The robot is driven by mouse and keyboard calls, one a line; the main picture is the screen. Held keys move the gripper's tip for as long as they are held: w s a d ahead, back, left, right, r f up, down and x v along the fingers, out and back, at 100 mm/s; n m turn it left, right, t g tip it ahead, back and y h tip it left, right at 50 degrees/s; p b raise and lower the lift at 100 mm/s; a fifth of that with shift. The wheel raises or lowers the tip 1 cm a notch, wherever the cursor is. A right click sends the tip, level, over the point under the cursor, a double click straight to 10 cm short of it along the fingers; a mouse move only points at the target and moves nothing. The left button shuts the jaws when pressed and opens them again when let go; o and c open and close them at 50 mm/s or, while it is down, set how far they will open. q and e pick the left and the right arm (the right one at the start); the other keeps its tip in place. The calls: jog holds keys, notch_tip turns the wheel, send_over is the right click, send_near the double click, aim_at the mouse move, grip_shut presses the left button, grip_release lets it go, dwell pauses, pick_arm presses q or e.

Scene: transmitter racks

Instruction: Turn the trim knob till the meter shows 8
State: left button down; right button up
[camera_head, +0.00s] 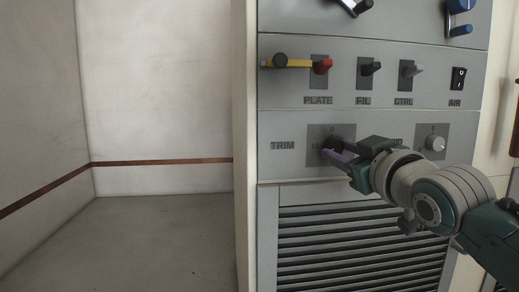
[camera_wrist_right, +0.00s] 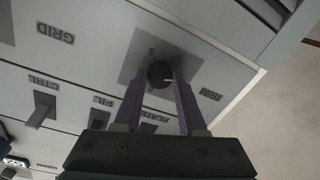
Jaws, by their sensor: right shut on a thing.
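The trim knob (camera_wrist_right: 160,74) is round and black with a pale pointer line, on a dark grey square plate right of the TRIM label. In the head view, the trim knob (camera_head: 329,143) is partly hidden by my gripper. My right gripper (camera_head: 335,149) has its purple fingers shut on the knob; in the wrist view its fingers (camera_wrist_right: 161,80) stand on both sides of it. The pointer's exact reading is hard to tell. The meter does not show in either view. My left gripper is not in view.
A pale knob (camera_head: 435,143) sits right of my gripper. Louvres (camera_head: 350,250) lie below.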

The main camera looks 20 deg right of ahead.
grip_shut()
jog(key=n+p, duration=0.2)
jog(key=shift+r+p, duration=0.15)
jog(key=shift+p, duration=0.15)
jog(key=n+p, duration=0.1)
jog(key=n, duration=0.1)
jog(key=shift+n+p, duration=0.3)
jog(key=shift+n, duration=0.5)
jog(key=shift+g+p, duration=0.3)
jog(key=o, duration=1)
grip_release()
